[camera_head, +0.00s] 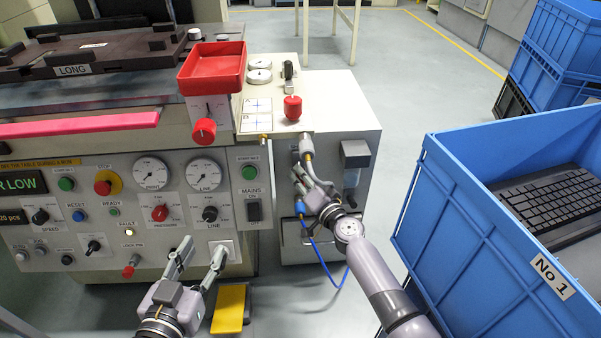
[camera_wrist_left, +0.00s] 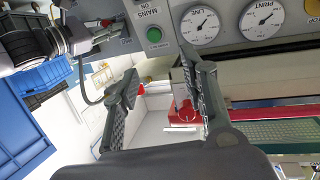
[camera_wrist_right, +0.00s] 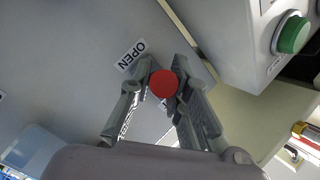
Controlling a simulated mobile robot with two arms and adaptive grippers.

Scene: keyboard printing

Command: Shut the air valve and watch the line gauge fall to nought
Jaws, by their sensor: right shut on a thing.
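The air valve's round red knob (camera_wrist_right: 164,83) shows in the right wrist view, beside an OPEN label (camera_wrist_right: 131,56) on a grey panel. My right gripper (camera_wrist_right: 166,65) is shut on it; the fingers sit on both sides of the knob. In the head view my right gripper (camera_head: 303,178) is at the front of the grey side cabinet and hides the knob. The line gauge (camera_head: 205,174) is a white dial on the front panel; it also shows in the left wrist view (camera_wrist_left: 200,25). Its exact reading is too small to tell. My left gripper (camera_head: 203,252) is open and empty before the panel.
A blue crate (camera_head: 445,225) holding a keyboard stands close to my right arm. A blue hose (camera_head: 318,255) hangs below the right gripper. A yellow pedal (camera_head: 229,308) is on the floor. The display (camera_head: 23,183) reads "R LOW", its start cut off.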

